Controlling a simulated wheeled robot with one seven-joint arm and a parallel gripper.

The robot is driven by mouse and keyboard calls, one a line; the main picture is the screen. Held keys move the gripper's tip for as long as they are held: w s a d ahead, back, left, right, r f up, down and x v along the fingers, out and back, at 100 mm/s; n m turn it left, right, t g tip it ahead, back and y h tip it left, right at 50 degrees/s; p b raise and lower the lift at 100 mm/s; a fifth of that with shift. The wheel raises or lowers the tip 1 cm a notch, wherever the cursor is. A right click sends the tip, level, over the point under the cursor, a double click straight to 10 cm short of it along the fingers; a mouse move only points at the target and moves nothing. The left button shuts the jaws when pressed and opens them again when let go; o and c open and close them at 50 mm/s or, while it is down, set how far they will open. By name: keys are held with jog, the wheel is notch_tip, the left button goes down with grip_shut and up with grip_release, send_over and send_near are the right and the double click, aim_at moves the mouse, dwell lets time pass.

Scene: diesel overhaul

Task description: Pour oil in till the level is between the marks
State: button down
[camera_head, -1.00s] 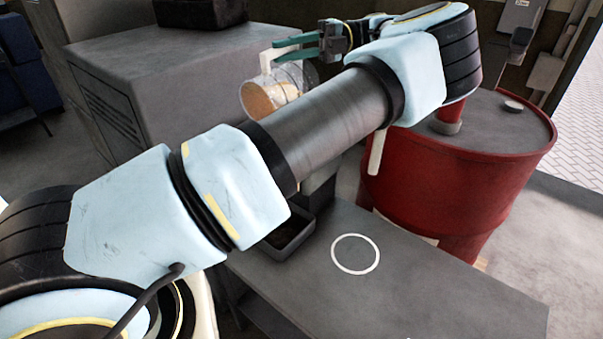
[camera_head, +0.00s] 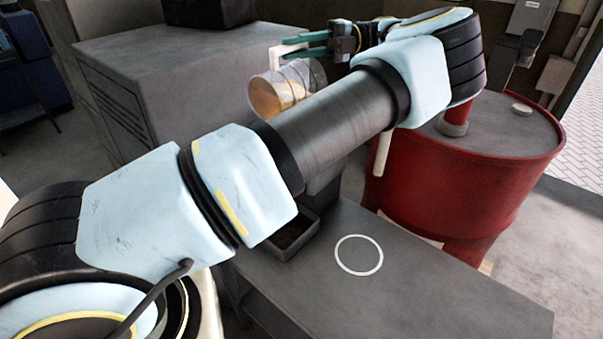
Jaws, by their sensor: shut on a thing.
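My gripper (camera_head: 306,46) is at the top middle with its teal fingers shut on the white handle of a clear jug (camera_head: 287,88). The jug holds amber oil and looks tilted. My own forearm hides its lower right part, and the spout and whatever is beneath it cannot be made out. No level marks can be seen in this view, and I cannot tell whether oil is flowing.
A big grey box-shaped housing (camera_head: 165,75) stands behind the jug. A red drum (camera_head: 470,185) stands at the right. A grey bench (camera_head: 400,300) with a white ring (camera_head: 359,255) is in front and mostly clear. A small dark tray (camera_head: 293,245) sits at its left.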

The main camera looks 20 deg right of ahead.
aim_at(277, 60)
jog(key=shift+r, duration=0.1)
jog(key=shift+w+d, duration=0.1)
jog(key=shift+d, duration=0.15)
jog(key=shift+r, duration=0.1)
jog(key=shift+a, duration=0.1)
jog(key=shift+s+a+f+n+h, duration=0.15)
jog(key=shift+s+a+f+h, duration=0.2)
jog(key=shift+a, duration=0.2)
jog(key=shift+s+a+f+n+h, duration=0.15)
jog(key=shift+s+a+f+h, duration=0.15)
jog(key=shift+a, duration=0.2)
jog(key=shift+s+a+f+h, duration=0.2)
jog(key=shift+a+f+h, duration=0.05)
jog(key=shift+a+h, duration=0.2)
jog(key=shift+r, duration=0.1)
